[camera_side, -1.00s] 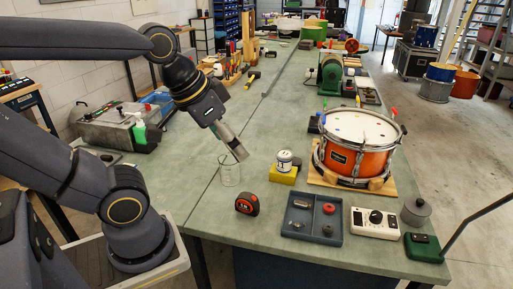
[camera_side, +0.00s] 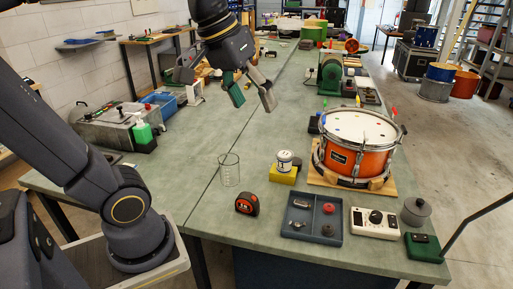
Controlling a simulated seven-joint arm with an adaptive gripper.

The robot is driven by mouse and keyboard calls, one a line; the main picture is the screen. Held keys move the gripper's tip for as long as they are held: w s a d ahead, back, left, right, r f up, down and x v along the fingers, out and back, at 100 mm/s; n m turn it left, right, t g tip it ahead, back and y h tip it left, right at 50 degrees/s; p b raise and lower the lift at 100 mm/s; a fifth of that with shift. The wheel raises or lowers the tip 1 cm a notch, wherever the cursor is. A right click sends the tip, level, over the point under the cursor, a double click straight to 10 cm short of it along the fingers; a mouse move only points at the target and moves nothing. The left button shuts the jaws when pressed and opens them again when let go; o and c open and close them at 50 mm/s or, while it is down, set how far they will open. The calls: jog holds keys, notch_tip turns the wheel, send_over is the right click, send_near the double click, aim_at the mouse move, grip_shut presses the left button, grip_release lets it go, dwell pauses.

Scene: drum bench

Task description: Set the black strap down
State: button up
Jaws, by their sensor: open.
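My gripper (camera_side: 249,97) is raised above the far part of the bench, left of the drum. Its two fingers are spread apart and point down. One finger area looks green and the other grey, and nothing shows held between them. The orange drum (camera_side: 369,158) sits at the right on a wooden base (camera_side: 378,188). A dark band (camera_side: 346,181) runs along the drum's lower edge. It may be the black strap, but I cannot tell for certain.
A glass beaker (camera_side: 229,170), a tape measure (camera_side: 247,204) and a white tin (camera_side: 284,158) on a yellow block (camera_side: 283,177) stand in front. A grey tray (camera_side: 313,239) holds small parts. A white control box (camera_side: 374,222) is beside it. Bench left of the beaker is clear.

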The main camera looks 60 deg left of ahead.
jog(key=w+a+r+n+g+h, duration=0.1)
jog(key=w+a+n+h, duration=0.3)
jog(key=w, duration=0.6)
jog(key=w+a+r+n+h, duration=0.1)
jog(key=w+a+n, duration=0.2)
jog(key=w+n, duration=0.5)
jog(key=w+a+f+n+t+h, duration=0.1)
jog(key=w+a+f+n+h, duration=0.15)
jog(key=a, duration=0.45)
jog(key=w+a+f+n+t+h, duration=0.1)
jog(key=w+a+n, duration=0.15)
jog(key=a, duration=0.35)
jog(key=w+a+f+n+t+h, duration=0.2)
jog(key=a+n, duration=0.2)
jog(key=a, duration=0.3)
send_near(294, 164)
jog(key=shift+w+a+f, duration=0.2)
jog(key=shift+w+f, duration=0.05)
jog(key=shift+w, duration=0.3)
jog(key=shift+w+a+f, duration=0.15)
jog(key=shift+w+f, duration=0.05)
jog(key=shift+w, duration=0.35)
jog(key=x, duration=0.7)
jog(key=shift+w+d+f, duration=0.1)
jog(key=shift+d+f, duration=0.05)
jog(key=c, duration=1)
